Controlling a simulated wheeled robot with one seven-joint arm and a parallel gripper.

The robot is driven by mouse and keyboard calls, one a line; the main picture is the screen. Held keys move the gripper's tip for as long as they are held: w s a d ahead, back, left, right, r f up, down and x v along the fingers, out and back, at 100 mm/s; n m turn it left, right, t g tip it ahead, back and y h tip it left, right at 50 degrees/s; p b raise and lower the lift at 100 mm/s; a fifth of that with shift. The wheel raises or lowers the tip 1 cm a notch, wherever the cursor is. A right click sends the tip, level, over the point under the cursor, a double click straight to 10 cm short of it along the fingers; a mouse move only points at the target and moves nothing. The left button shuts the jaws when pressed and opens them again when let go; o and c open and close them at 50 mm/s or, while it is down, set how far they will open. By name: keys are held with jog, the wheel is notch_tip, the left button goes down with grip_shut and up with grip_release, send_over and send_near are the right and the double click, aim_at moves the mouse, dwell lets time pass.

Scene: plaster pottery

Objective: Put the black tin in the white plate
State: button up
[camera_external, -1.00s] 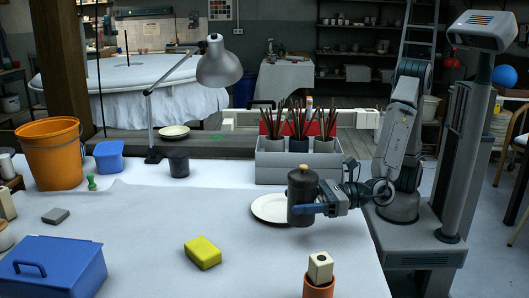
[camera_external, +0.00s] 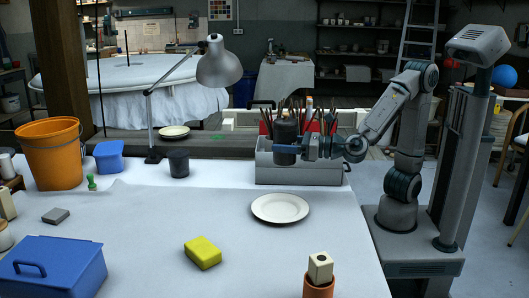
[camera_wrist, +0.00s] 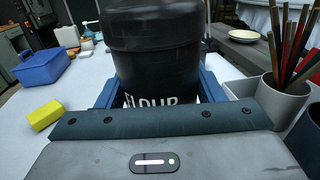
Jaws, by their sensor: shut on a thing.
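The black tin (camera_external: 286,131) is a dark cylinder held in the air by my gripper (camera_external: 303,148). In the external view it overlaps the front of the grey brush caddy; its exact distance from the caddy is hard to tell. In the wrist view the tin (camera_wrist: 155,45) sits upright between the blue fingers, with white lettering partly hidden low on its side. The white plate (camera_external: 280,208) lies empty on the table, below the tin in the external picture and clear of it. A second pale plate (camera_external: 173,132) lies farther back, beyond the lamp.
The grey caddy (camera_external: 300,175) with brush pots stands at the table's back right. A yellow block (camera_external: 203,252), a blue box (camera_external: 52,265), an orange bucket (camera_external: 52,155), a dark cup (camera_external: 178,163) and a terracotta pot (camera_external: 318,288) stand around. Table around the plate is clear.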

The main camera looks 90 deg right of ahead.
jog(key=shift+f, duration=0.3)
jog(key=shift+h, duration=0.3)
jog(key=shift+w+a+f+b, duration=0.15)
jog(key=shift+a+f+b, duration=0.55)
jog(key=shift+a+f, duration=1.05)
jog(key=shift+w+a+f+b, duration=0.2)
jog(key=shift+a+f+b, duration=0.45)
jog(key=shift+a+f, duration=1.15)
jog(key=shift+w+a+f+b, duration=0.15)
jog(key=shift+a+f+b, duration=0.55)
jog(key=shift+a+f, duration=1.05)
jog(key=shift+a+r, duration=0.1)
jog(key=shift+r, duration=0.05)
jog(key=o, duration=1)
